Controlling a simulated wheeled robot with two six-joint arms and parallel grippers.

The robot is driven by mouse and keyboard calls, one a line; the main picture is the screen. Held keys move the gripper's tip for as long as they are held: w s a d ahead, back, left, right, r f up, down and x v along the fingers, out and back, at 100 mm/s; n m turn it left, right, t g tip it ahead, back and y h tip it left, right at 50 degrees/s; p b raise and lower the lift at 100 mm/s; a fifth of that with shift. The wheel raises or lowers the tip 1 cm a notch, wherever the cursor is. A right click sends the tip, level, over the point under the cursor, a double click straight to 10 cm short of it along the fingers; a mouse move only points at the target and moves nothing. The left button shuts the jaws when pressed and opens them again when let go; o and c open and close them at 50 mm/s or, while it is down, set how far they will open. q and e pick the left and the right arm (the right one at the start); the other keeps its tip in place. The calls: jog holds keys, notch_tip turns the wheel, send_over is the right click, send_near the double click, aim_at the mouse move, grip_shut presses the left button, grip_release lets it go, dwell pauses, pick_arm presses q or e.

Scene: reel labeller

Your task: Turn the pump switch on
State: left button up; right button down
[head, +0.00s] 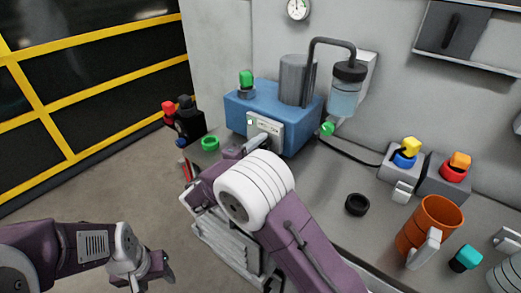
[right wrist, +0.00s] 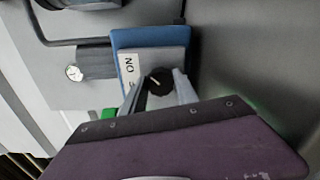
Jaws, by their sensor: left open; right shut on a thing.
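The blue pump (head: 240,110) stands on the bench against the wall, with a white label plate (head: 267,127) on its front. In the right wrist view, the plate (right wrist: 130,66) reads "ON" beside a round black switch knob (right wrist: 158,82) with a pale pointer line, which looks slanted. My right gripper (head: 246,148) is at the pump's front, and in the right wrist view its fingers (right wrist: 158,92) are shut on the knob from both sides. The knob is hidden in the head view. My left gripper (head: 162,272) is open and empty, low at the left, away from the bench.
A grey cylinder (head: 293,80) and a pipe rise from the pump to a clear jar (head: 345,97). A green ring (head: 209,143) lies left of my right gripper. A black ring (head: 357,204) and an orange mug (head: 428,225) stand to the right on the bench.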

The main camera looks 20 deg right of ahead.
jog(key=shift+r, duration=0.2)
jog(key=c, duration=1.3)
grip_release()
jog(key=shift+w, duration=0.1)
jog(key=o, duration=0.4)
jog(key=shift+c, duration=0.2)
jog(key=shift+w+f, duration=0.1)
jog(key=shift+f, duration=0.05)
jog(key=v, duration=0.9)
